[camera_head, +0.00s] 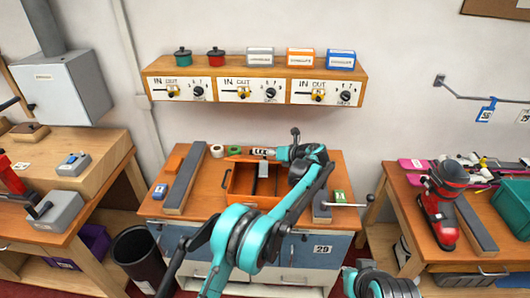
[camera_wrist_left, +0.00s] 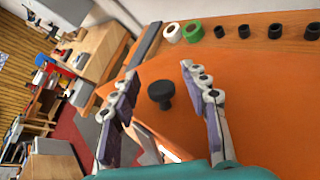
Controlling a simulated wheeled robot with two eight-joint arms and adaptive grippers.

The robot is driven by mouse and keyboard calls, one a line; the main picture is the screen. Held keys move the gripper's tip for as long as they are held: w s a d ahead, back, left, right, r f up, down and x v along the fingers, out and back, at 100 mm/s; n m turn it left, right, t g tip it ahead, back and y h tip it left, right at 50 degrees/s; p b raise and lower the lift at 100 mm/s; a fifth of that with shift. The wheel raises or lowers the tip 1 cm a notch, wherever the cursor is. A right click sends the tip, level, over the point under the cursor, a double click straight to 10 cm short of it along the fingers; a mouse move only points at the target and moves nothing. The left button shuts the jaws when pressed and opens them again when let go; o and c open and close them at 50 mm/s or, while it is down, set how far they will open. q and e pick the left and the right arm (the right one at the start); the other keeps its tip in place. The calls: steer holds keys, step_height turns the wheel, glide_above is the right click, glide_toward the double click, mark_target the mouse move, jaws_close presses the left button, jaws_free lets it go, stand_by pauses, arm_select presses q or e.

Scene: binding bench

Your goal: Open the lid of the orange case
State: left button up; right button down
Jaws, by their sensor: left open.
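The orange case (camera_head: 234,190) sits on the bench top in the middle of the head view. The panel's exact tilt is unclear. My left gripper (camera_head: 270,155) reaches in over the back of the case. In its wrist view the gripper (camera_wrist_left: 160,72) is open, its two fingers on either side of the knob, with gaps showing. My right gripper is out of view.
A white roll (camera_head: 217,151) and a green roll (camera_head: 233,150) stand behind the case. A long grey bar (camera_head: 185,177) lies to its left. A shelf with dials (camera_head: 254,87) hangs above. A black bin (camera_head: 143,260) stands left of the bench.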

arm_select(q)
steer(key=v, duration=1.2)
